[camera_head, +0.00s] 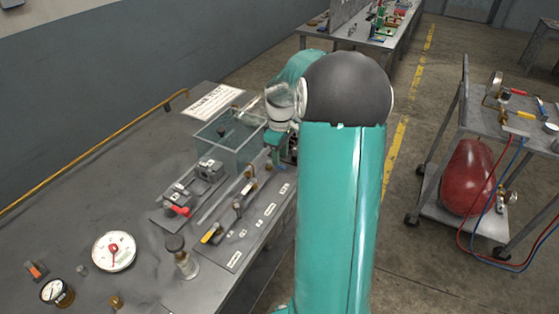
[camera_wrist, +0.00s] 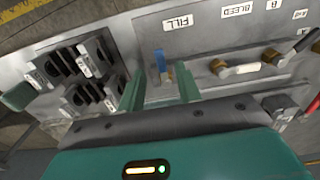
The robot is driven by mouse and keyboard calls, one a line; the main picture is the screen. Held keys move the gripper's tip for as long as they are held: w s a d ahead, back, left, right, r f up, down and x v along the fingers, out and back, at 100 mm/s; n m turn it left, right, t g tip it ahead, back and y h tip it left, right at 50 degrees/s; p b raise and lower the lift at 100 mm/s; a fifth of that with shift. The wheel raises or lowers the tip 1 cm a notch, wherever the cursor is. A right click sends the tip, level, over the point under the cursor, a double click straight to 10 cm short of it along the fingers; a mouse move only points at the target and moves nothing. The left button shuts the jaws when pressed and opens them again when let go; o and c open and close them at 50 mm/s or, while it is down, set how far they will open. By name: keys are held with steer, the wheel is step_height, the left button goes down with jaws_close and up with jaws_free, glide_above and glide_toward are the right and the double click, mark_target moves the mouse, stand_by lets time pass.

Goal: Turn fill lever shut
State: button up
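The fill lever (camera_wrist: 161,62) has a blue handle and a brass-coloured pivot, and sits below the FILL label (camera_wrist: 178,22) on a grey panel (camera_wrist: 207,48) in the wrist view. My gripper (camera_wrist: 158,78) is open, with one green finger on each side of the lever; the lever shows between the fingers with gaps on both sides. I cannot tell how deep the fingers reach around it.
A lever (camera_wrist: 240,70) with a pale handle under BLEED stands to the right in the wrist view, with more levers beyond it. Black and grey valve blocks (camera_wrist: 75,75) are on the left. A clear tank (camera_head: 230,140) stands beside my gripper on the bench.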

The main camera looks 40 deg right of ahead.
steer(key=shift+f, duration=1.35)
jaws_close()
